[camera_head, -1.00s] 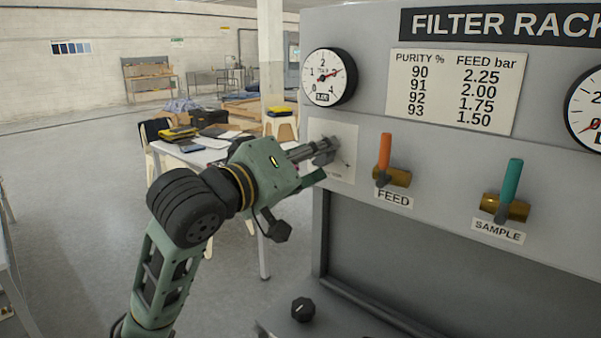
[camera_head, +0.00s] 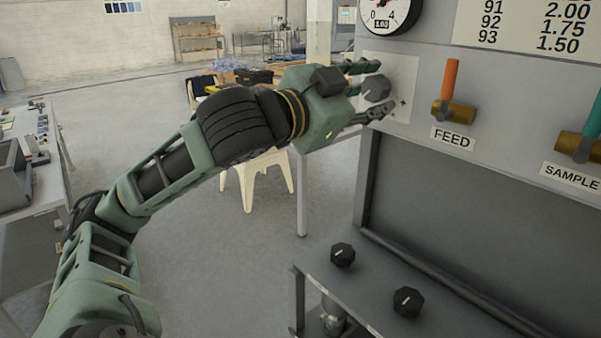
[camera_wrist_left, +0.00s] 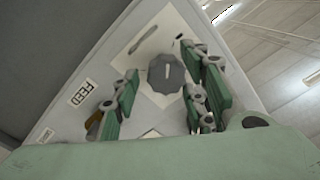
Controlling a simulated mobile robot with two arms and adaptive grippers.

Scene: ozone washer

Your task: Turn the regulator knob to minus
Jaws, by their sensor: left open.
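The regulator knob (camera_head: 376,89) is dark grey and lobed, on a white plate (camera_head: 404,72) at the panel's left edge. A small plus-like mark shows on the plate at the knob's lower right in the head view. My left gripper (camera_head: 380,88) is open, with one finger above the knob and one below. In the left wrist view the knob (camera_wrist_left: 166,73) sits between the spread fingers, with gaps on both sides. Its white pointer line stands about upright in that view. I cannot clearly read a minus mark. My right gripper is not in view.
The orange FEED lever (camera_head: 449,80) is close to the right of the plate; the green SAMPLE lever (camera_head: 592,130) is farther right. A gauge (camera_head: 388,14) sits just above. Two loose black knobs (camera_head: 343,254) (camera_head: 407,302) lie on the lower shelf.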

